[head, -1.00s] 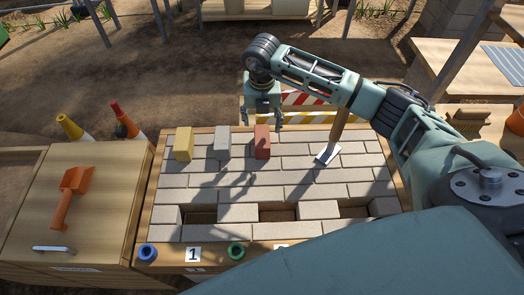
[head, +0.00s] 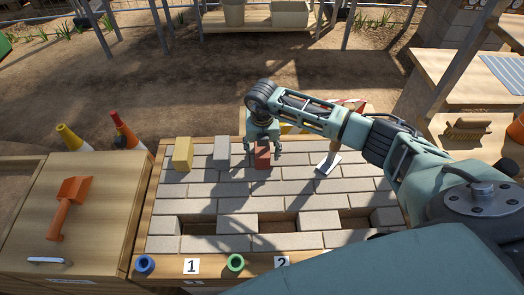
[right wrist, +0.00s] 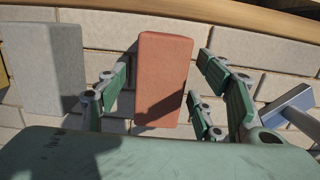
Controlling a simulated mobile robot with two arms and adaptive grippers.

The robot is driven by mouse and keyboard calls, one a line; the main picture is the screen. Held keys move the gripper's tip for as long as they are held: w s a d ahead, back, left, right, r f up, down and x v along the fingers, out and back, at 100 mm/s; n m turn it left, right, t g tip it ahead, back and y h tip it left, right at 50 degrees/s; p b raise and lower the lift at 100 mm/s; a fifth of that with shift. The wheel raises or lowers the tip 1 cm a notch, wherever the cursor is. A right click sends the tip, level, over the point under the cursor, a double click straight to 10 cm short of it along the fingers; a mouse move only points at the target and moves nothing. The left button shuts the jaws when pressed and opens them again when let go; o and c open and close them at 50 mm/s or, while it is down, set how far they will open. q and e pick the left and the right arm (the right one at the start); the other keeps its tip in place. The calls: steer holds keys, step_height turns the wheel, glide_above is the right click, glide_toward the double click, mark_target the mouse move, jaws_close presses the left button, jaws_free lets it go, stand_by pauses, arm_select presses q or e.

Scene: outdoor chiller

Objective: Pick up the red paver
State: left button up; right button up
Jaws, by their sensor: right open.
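The red paver (head: 262,156) stands at the back of the paved table, the rightmost of three loose pavers. My right gripper (head: 263,150) is over it, fingers pointing down, and hides its upper part in the head view. In the right wrist view the red paver (right wrist: 163,80) lies between the open fingers of my right gripper (right wrist: 165,95), with a visible gap on the left and a smaller one on the right. I cannot tell whether any finger touches it. My left gripper is not in view.
A grey paver (head: 221,152) and a yellow paver (head: 183,154) stand to the left. The paved bed has open gaps near the front, above blue (head: 144,264) and green (head: 235,262) rings. An orange scoop (head: 68,205) lies on the left bench.

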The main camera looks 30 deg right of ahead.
jaws_close()
steer(key=shift+r, duration=0.15)
stand_by(0.4)
steer(key=shift+w+r, duration=0.1)
steer(key=shift+r, duration=0.35)
steer(key=r, duration=0.3)
steer(key=shift+s+d+r+b, duration=0.2)
steer(key=shift+s+d+b, duration=0.05)
steer(key=shift+b, duration=0.05)
steer(key=s+d+r+b, duration=0.1)
steer(key=s+d+r, duration=0.5)
steer(key=s, duration=0.3)
steer(key=shift+d+r, duration=0.15)
steer(key=shift+r, duration=0.15)
